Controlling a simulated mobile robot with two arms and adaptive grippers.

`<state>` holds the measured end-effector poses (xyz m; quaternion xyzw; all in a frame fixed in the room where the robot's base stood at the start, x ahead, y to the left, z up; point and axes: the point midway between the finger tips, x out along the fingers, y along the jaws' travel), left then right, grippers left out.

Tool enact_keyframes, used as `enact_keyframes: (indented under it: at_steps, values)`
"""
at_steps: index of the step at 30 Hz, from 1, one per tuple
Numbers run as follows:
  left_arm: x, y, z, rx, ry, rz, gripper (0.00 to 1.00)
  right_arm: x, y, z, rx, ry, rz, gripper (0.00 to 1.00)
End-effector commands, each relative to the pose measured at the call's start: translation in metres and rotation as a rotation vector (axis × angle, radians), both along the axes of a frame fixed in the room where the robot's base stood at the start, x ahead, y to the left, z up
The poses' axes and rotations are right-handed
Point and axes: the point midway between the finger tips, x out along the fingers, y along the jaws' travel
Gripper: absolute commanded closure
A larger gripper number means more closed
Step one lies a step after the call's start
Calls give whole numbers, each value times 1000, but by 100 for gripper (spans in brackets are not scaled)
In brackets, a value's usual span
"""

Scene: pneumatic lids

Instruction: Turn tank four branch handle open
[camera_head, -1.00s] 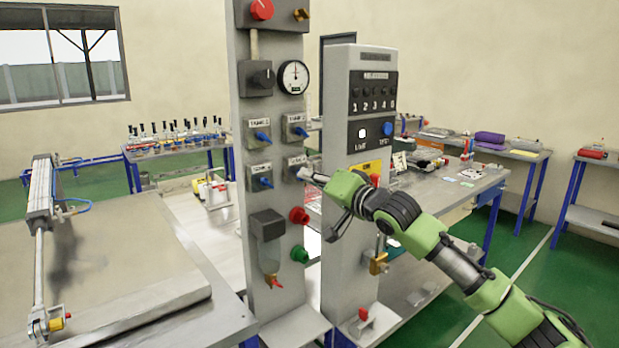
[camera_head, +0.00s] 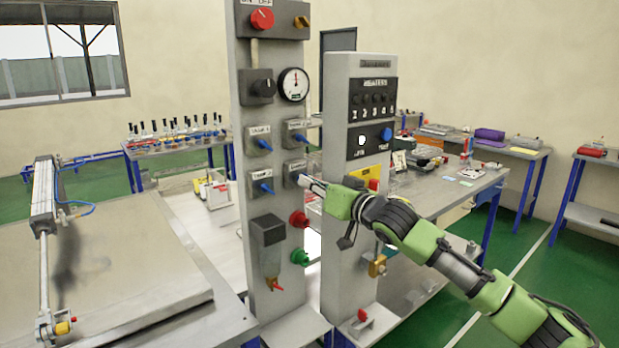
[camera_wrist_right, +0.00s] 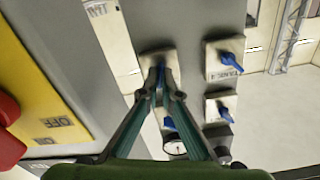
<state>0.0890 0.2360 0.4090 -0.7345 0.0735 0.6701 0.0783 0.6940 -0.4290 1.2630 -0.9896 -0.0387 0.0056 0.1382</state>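The tank four branch handle is a small blue lever on a pale plate (camera_head: 294,167) at the right of the lower row on the grey panel (camera_head: 243,213). In the head view my right gripper (camera_head: 306,183) reaches it from the right and mostly hides the lever. In the right wrist view the blue lever (camera_wrist_right: 161,72) shows between the close-set fingertips of my right gripper (camera_wrist_right: 158,88), which look shut on it. The lever's exact angle is partly hidden. My left gripper is not in view.
Similar blue handles sit close by: tank one (camera_head: 264,144), tank two (camera_head: 299,137) and tank three (camera_head: 265,187). Below are a red button (camera_head: 299,219) and a green button (camera_head: 300,257). The heater column (camera_head: 345,270) stands just right, near my right arm.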

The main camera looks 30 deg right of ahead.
Motion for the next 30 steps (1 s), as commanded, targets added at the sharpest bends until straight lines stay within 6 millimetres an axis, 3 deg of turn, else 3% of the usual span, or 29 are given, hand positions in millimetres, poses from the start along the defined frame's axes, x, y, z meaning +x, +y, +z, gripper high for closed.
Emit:
enact_keyframes:
  at_steps: [12, 30]
  values:
    - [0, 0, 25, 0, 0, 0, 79, 0, 0, 1, -395, -28, 0, 100]
    - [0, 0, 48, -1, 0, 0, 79, 0, 1, 0, -908, -70, 2, 100]
